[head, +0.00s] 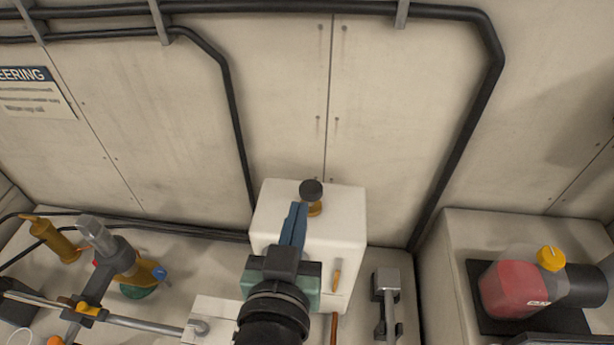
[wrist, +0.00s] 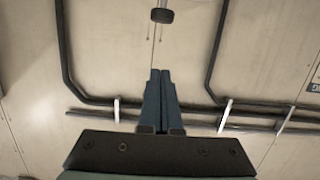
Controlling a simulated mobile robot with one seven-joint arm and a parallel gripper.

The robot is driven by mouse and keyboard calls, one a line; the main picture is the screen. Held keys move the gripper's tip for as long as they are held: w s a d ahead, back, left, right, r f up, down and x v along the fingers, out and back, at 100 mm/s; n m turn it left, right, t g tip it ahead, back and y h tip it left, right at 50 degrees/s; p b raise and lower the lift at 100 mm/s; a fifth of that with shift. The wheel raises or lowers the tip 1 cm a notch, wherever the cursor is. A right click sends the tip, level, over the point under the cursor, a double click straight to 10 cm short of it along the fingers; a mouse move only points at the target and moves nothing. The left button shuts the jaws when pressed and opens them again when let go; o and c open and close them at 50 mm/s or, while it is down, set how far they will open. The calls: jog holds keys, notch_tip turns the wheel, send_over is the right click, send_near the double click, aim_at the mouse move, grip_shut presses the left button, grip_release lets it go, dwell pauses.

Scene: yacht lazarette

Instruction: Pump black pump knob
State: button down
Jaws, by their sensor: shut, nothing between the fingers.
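The black pump knob (head: 311,189) is a round cap on a short brass-coloured stem on top of a white box (head: 346,222), in the middle of the head view. My gripper (head: 296,208) has its blue fingers shut together and empty. In the head view its fingertips lie just left of and below the knob, with a small gap in the picture. In the wrist view the knob (wrist: 162,15) shows at the top edge, beyond the shut fingertips (wrist: 160,72) and apart from them. The exact depth between them is hard to tell.
A brass cylinder (head: 54,240) and a grey and brass fitting with a metal rod (head: 150,325) lie at left. A grey metal bracket (head: 386,300) stands right of the box. Black pipes (head: 240,130) run along the wall.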

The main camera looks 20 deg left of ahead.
dwell(0.3)
jog(key=p, duration=0.4)
send_over(308, 193)
jog(key=s, duration=0.2)
jog(key=f, duration=0.5)
jog(key=shift+w+d+p, duration=0.25)
jog(key=shift+w+p, duration=0.1)
jog(key=shift+w, duration=0.05)
jog(key=shift+f, duration=0.55)
jog(key=shift+f, duration=0.1)
jog(key=shift+s+f+b, duration=0.1)
jog(key=shift+f+b, duration=1.3)
jog(key=shift+f, duration=0.3)
